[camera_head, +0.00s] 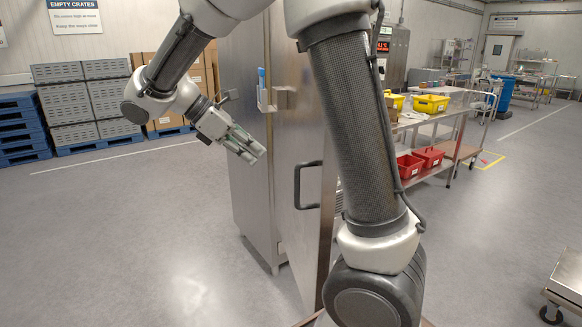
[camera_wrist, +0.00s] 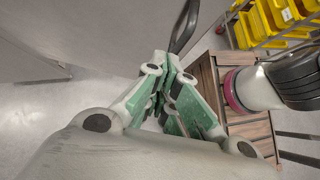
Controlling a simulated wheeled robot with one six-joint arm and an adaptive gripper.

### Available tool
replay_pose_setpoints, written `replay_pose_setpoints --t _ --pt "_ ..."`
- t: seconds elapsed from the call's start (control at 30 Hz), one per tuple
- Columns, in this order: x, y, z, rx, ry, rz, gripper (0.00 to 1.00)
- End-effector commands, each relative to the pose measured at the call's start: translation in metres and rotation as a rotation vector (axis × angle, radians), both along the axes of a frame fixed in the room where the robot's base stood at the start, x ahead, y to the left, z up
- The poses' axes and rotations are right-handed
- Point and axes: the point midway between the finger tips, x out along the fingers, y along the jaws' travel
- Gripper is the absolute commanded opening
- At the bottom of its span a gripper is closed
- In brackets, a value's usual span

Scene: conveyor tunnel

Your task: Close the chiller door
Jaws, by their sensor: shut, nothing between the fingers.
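The chiller (camera_head: 245,130) is a tall stainless steel cabinet in the middle of the head view. Its door (camera_head: 300,245) stands out from the body toward me and looks ajar, with its free edge near my arm. A dark bar handle (camera_head: 298,187) is on the door panel. A dark curved handle (camera_wrist: 184,25) also shows in the wrist view, beyond the fingertips. My gripper (camera_head: 250,148) is shut and empty, left of the door and above the handle's height, apart from it. Its green-padded fingers (camera_wrist: 168,95) meet in the wrist view. My arm hides the chiller's right side.
A steel table with red bins (camera_head: 420,160) and yellow bins (camera_head: 431,104) stands behind at right. Grey crates (camera_head: 82,95) and blue pallets (camera_head: 22,128) line the back left. A cart (camera_head: 566,280) is at the lower right. The floor at left is clear.

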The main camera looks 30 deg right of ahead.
Motion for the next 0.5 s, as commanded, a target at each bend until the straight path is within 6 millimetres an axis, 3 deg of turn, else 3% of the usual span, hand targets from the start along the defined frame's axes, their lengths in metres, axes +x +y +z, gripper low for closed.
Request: replay_pose_setpoints --t 0.17,0.5 --pt "-0.006 -0.016 -0.016 -0.001 0.002 -0.004 0.00" --pt "-0.022 -0.065 -0.067 0.001 0.002 -0.006 0.00"
